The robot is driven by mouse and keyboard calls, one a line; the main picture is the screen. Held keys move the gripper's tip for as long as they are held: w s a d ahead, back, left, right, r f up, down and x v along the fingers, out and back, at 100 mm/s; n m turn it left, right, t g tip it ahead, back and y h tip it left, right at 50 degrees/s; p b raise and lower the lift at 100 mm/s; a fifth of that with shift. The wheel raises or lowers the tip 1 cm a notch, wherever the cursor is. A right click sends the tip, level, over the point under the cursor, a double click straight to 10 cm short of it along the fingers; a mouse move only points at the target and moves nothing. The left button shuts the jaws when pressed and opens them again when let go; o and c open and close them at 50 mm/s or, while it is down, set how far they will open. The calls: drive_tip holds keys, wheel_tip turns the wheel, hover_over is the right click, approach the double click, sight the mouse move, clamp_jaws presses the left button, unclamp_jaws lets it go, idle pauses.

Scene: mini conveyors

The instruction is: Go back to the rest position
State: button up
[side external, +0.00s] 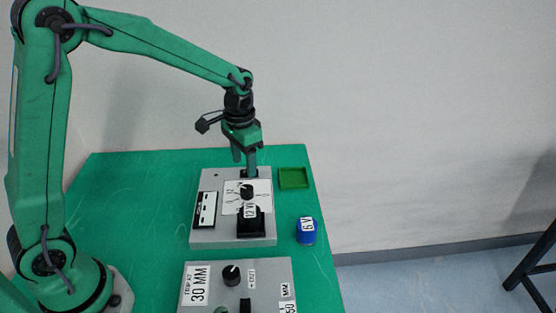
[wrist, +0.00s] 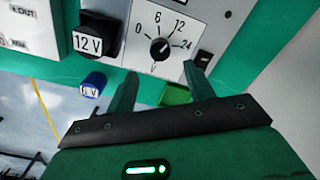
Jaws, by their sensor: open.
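My gripper (side external: 244,167) hangs from my arm over the back edge of the grey dial panel (side external: 207,237), with its fingers pointing down. In the wrist view my gripper (wrist: 160,70) has its two green fingers apart, with nothing between them. The black dial knob (wrist: 159,50) lies beyond the fingertips, on a white scale marked 0, 6, 12 and 24. The knob also shows in the side view (side external: 246,191). Whether a fingertip touches the panel cannot be told.
A black block labelled 12 V (side external: 250,224) sits on the panel's front part. A blue 6 V piece (side external: 306,232) stands on the green table right of it. A green tray (side external: 293,178) lies behind. A second grey panel (side external: 212,270) is in front. The table's left is clear.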

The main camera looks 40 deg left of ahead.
drive_tip(key=s+a+r+n+t, duration=0.1)
drive_tip(key=s+r+t, duration=0.1)
drive_tip(key=s+r, duration=0.4)
drive_tip(key=s+r+n+t, duration=0.1)
drive_tip(key=s+r+t, duration=0.2)
drive_tip(key=s, duration=1.2)
wheel_tip(320, 180, up, 4)
drive_tip(key=shift+a+f+n+t, duration=0.25)
drive_tip(key=shift+a+n+t, duration=0.05)
drive_tip(key=shift+a, duration=0.05)
